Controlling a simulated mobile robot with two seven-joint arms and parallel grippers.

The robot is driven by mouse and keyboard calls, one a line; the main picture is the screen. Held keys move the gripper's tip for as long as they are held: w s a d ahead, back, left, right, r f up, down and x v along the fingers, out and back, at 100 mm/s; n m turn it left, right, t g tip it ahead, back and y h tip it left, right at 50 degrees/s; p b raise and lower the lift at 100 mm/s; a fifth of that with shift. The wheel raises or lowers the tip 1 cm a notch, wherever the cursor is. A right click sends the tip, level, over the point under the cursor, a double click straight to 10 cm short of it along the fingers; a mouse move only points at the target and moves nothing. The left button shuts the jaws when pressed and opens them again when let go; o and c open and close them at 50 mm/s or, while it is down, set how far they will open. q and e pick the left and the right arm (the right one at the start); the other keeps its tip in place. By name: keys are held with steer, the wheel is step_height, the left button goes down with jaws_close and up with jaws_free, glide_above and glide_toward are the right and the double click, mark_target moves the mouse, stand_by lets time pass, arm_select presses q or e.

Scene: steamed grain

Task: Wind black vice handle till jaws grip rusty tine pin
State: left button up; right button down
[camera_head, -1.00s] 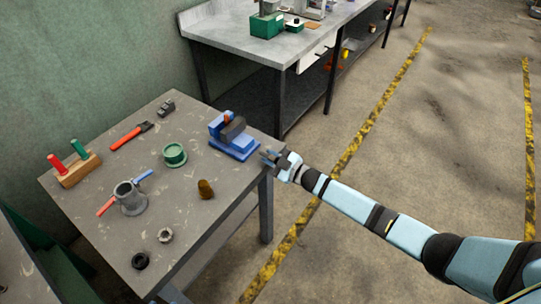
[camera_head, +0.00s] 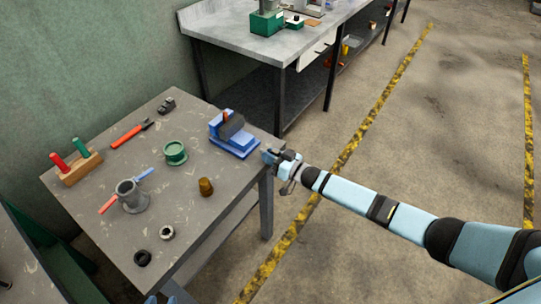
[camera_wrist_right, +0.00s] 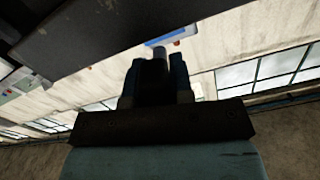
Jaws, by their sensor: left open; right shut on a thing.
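The blue vice (camera_head: 240,149) stands at the table's right edge. A small rusty orange-brown pin (camera_head: 226,116) shows at its top, beside a dark rounded part (camera_head: 232,127). Whether the jaws touch the pin cannot be told. My right gripper (camera_head: 269,157) is at the vice's near right side, just off the table edge. In the right wrist view its fingers are shut on a dark cylindrical piece (camera_wrist_right: 159,56), apparently the black handle, whose outline is mostly hidden. Blue tips at the bottom edge appear to be my left gripper (camera_head: 161,299), open and mostly out of frame.
On the table are a green ring (camera_head: 175,153), a grey pot (camera_head: 133,199), a brown cylinder (camera_head: 206,187), a wooden block with red and green handles (camera_head: 81,169), a red-handled tool (camera_head: 127,136) and two small rings. A second bench (camera_head: 260,40) stands behind.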

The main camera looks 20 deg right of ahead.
steer(key=shift+m, duration=0.3)
steer(key=c, duration=1.3)
jaws_free()
steer(key=v, duration=1.3)
steer(key=shift+s+d+b, duration=0.25)
steer(key=shift+s+b, duration=0.05)
steer(key=shift+o, duration=0.6)
